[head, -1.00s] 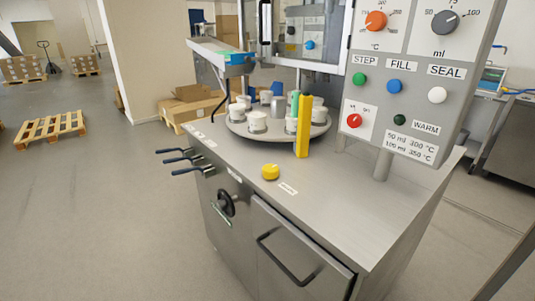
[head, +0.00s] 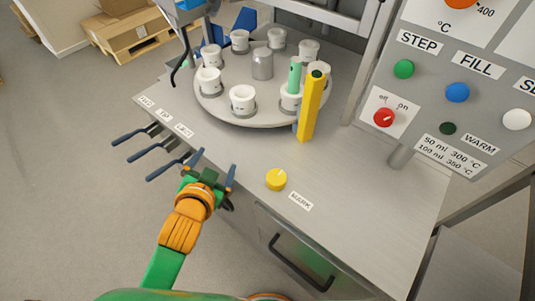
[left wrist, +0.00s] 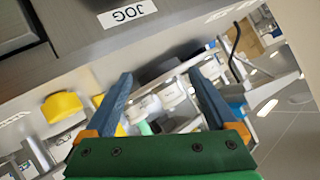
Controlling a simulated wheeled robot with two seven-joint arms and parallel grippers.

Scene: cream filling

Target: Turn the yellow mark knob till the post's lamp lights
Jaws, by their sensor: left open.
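The yellow knob (head: 276,179) sits on the steel top beside a small label, with a pale line across its cap. It also shows at the left in the left wrist view (left wrist: 62,106). The yellow post (head: 310,108) stands upright at the turntable's front right edge. A small dark spot on its top, seemingly the lamp (head: 318,73), looks unlit. My left gripper (head: 214,165) is open and empty at the cabinet's front edge, left of the knob and apart from it. Its two blue fingers (left wrist: 160,82) show in the left wrist view. My right gripper is out of view.
Several levers (head: 165,165) stick out at the left edge. A turntable (head: 210,110) carries white cups and a green cylinder (head: 294,76) behind the post. A control panel (head: 420,100) stands at the right. The top right of the knob is clear.

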